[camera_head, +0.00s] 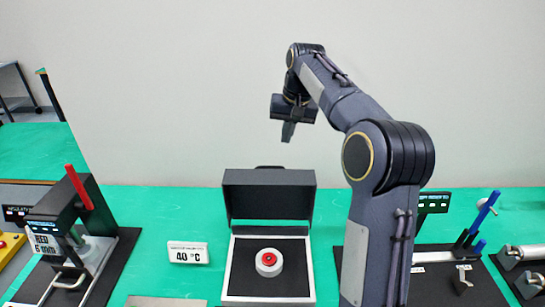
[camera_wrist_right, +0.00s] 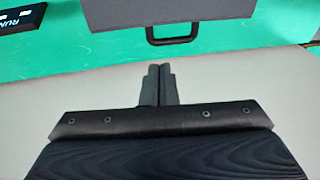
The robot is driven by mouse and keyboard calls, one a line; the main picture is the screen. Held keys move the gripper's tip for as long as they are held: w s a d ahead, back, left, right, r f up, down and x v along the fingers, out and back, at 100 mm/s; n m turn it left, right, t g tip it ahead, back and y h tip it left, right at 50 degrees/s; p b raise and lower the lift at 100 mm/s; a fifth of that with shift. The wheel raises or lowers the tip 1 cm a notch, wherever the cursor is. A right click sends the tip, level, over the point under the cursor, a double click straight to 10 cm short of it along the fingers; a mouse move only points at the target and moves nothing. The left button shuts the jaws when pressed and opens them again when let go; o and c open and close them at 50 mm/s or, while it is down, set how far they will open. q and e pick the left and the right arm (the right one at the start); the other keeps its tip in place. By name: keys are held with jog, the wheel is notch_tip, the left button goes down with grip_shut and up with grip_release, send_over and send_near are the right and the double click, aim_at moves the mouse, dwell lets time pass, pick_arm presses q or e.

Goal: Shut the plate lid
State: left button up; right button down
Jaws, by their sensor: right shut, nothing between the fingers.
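The plate lid (camera_head: 268,197) is dark grey and stands raised at the back of the plate unit (camera_head: 228,275), so the unit is open. A black handle (camera_head: 268,168) sits on its upper edge. In the wrist view the lid (camera_wrist_right: 150,10) shows at the top, with its handle (camera_wrist_right: 172,40) below it. A white round piece with a red centre (camera_head: 268,262) rests on the dark plate. My right gripper (camera_head: 288,138) is shut and empty, above the lid and apart from it. Its closed fingers also show in the wrist view (camera_wrist_right: 158,78). My left gripper is out of view.
A 40 °C sign (camera_head: 188,252) stands left of the unit. A press-like device with a red lever (camera_head: 78,187) is further left. A device with a blue lever (camera_head: 486,212) is at the right, partly behind my arm. The air around my right gripper is clear.

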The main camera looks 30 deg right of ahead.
jog(key=w+f+g+h, duration=0.1)
jog(key=w+f, duration=0.1)
jog(key=w, duration=0.5)
notch_tip(320, 180, down, 9)
jog(key=s+a, duration=0.1)
jog(key=shift+f+m+h+b, duration=0.2)
jog(key=shift+m+h+b, duration=0.1)
jog(key=shift+s, duration=0.1)
